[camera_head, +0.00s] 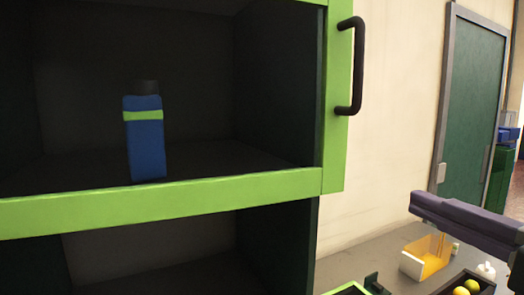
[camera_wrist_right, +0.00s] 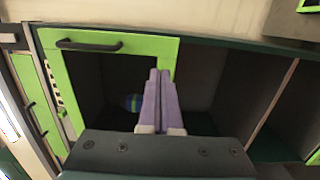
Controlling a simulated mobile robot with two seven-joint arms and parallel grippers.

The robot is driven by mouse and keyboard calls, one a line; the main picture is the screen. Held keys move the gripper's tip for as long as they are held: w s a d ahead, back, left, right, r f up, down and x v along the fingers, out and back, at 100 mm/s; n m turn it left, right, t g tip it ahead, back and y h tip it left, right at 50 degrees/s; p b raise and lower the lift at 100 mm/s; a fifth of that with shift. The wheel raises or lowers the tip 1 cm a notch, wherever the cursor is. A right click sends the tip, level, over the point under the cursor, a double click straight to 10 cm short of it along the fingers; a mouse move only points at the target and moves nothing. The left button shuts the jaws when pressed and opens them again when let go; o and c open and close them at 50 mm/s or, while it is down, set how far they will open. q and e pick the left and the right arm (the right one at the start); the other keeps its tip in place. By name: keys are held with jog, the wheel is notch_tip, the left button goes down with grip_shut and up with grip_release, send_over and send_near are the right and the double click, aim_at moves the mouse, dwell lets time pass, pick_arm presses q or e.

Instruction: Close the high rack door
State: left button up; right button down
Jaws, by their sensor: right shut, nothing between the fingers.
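The high rack door is a green frame with a dark opening; its right post (camera_head: 336,130) carries a black vertical handle (camera_head: 350,65). In the right wrist view the same door frame (camera_wrist_right: 150,47) and handle (camera_wrist_right: 88,45) show at upper left. The door lies across the front of the upper compartment; I cannot tell whether it is fully flush. My right gripper (camera_head: 416,203) is low at the right in the head view, apart from the handle. Its purple fingers (camera_wrist_right: 159,72) are together and empty, overlapping the door frame in the wrist view; contact is unclear. My left gripper is not in view.
A blue bottle (camera_head: 146,140) with a green band stands inside the upper compartment. A grey counter (camera_head: 370,262) below right holds a yellow-orange holder (camera_head: 428,258) and a dark crate with yellow fruit (camera_head: 472,285). A green room door (camera_head: 470,110) stands behind.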

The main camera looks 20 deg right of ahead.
aim_at(334, 169)
jog(key=w+p, duration=0.5)
jog(key=w, duration=0.7)
jog(key=shift+w, duration=0.7)
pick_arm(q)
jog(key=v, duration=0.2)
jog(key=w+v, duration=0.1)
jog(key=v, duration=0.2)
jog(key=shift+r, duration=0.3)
pick_arm(e)
jog(key=shift+w, duration=0.1)
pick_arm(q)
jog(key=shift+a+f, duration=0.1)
pick_arm(e)
jog(key=shift+f, duration=0.1)
